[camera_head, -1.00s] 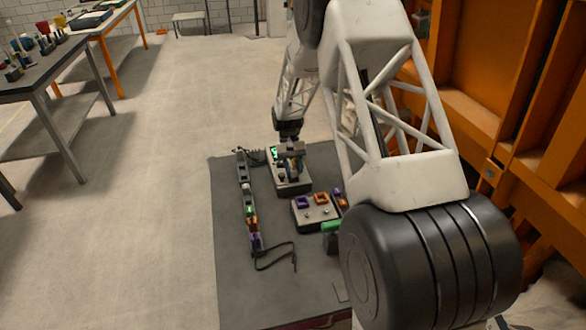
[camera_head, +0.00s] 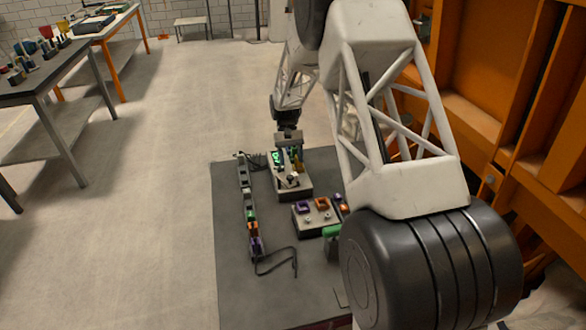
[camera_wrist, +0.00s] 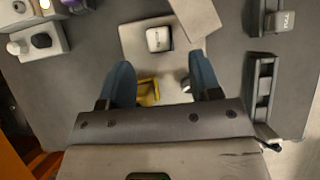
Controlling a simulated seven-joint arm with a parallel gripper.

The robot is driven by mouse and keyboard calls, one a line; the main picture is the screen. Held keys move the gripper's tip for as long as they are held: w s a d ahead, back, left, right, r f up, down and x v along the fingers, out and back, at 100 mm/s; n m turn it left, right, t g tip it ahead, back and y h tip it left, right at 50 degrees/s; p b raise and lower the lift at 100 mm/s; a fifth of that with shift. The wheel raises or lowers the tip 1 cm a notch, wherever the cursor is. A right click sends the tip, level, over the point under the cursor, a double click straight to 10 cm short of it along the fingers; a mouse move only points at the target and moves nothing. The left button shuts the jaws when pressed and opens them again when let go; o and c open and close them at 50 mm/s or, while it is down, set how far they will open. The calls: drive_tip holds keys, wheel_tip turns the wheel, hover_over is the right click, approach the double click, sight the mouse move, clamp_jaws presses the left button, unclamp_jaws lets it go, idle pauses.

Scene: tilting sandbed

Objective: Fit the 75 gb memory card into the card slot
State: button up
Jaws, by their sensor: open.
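My gripper (camera_wrist: 163,78) is open, its two blue fingers spread with a gap between them. In the head view my gripper (camera_head: 288,148) is over the far end of a grey box (camera_head: 298,192) with a green display. A yellow piece (camera_wrist: 148,92) shows between the fingers, partly hidden by the gripper body; I cannot tell its contact with the fingers. I cannot make out the card slot.
A white-topped black knob (camera_wrist: 158,39) stands on the box, beside a tilted grey plate (camera_wrist: 197,20). A strip of coloured modules (camera_head: 251,215) runs along the left. A second box (camera_head: 316,220) with purple and orange pieces is nearer. A black cable (camera_head: 280,268) lies on the mat.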

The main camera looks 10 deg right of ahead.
drive_tip(key=shift+v, duration=1.2)
drive_tip(key=shift+d, duration=0.15)
drive_tip(key=s+a+r+t, duration=0.1)
drive_tip(key=s+r+t, duration=0.3)
drive_tip(key=s+r, duration=1.75)
drive_tip(key=s+a+r+t, duration=0.1)
drive_tip(key=s+t, duration=0.4)
drive_tip(key=s, duration=2.3)
drive_tip(key=shift+a+r, duration=0.15)
drive_tip(key=shift+r, duration=0.25)
drive_tip(key=shift+c, duration=0.7)
